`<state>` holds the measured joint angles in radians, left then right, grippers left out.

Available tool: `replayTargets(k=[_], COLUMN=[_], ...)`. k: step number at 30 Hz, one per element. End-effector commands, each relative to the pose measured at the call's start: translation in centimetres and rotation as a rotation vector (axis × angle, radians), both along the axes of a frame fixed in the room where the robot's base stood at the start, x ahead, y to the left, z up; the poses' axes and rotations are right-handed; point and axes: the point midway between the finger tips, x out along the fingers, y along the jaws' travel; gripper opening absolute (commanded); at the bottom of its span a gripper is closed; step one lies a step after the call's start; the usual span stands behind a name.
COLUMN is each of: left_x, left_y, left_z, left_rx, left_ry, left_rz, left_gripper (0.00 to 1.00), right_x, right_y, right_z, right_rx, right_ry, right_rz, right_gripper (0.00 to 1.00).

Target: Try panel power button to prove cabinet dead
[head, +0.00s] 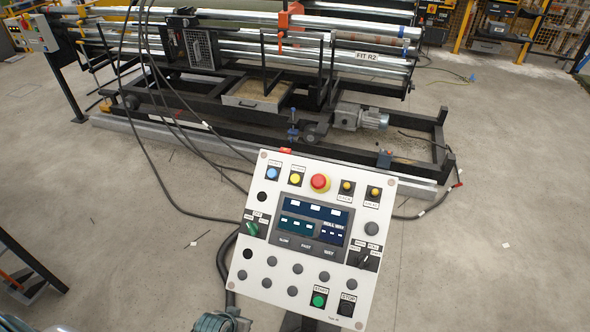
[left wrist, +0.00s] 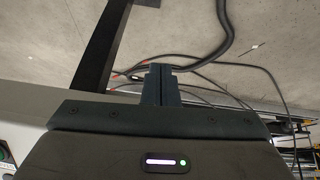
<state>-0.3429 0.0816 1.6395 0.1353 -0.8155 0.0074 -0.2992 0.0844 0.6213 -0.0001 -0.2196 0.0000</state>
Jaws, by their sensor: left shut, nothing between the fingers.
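The white control panel (head: 305,262) stands tilted in the lower middle of the head view. It carries a red mushroom button (head: 320,182), a blue button (head: 273,172), a yellow button (head: 295,178), a green button (head: 318,300) labelled START and a black STOP button (head: 347,306). A dark display (head: 314,220) sits mid-panel. No label clearly reading power can be made out. My left gripper (left wrist: 158,84) is shut and empty in the left wrist view, with floor and cables behind it. A sliver of a white panel with a green control (left wrist: 4,153) shows at that view's left edge. My right gripper is not in view.
Behind the panel stands a roller machine with a black frame (head: 240,127), steel rollers and a motor (head: 362,118). Black cables (head: 165,180) cross the floor left of the panel. A second control box (head: 38,33) stands far left. Floor right of the panel is clear.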

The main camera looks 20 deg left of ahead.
Motion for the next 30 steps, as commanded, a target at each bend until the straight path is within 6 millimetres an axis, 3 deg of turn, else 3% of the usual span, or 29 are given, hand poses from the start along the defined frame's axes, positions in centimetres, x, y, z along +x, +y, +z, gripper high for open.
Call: replayTargets(k=[1,3,11,15,21,24,30], left_x=[1.2,2.4,5.8,9.9,18.1,21.2,23.8], left_y=[-0.5,-1.1,-3.5,-5.3,-7.0,-7.1,-6.9], left_z=[3.9,7.9,22.8,29.1,35.0,37.2,39.2], left_rx=[-0.013,-0.030,-0.107,-0.210,-0.404,-0.484,-0.559], left_ry=[-0.035,-0.070,-0.236,-0.400,-0.678,-0.785,-0.882], left_rz=[-0.004,-0.011,-0.045,-0.044,0.018,0.061,0.109], left_gripper=[0.00,0.00,0.00,0.00,0.00,0.00,0.00], right_x=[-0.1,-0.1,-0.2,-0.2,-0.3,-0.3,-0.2], right_y=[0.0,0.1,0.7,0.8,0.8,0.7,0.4], right_z=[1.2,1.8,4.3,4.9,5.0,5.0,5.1], right_rx=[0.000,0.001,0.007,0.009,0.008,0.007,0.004], right_ry=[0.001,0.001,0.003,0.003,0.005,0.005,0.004], right_rz=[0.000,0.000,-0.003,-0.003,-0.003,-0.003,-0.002], right_gripper=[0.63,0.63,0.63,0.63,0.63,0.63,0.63])
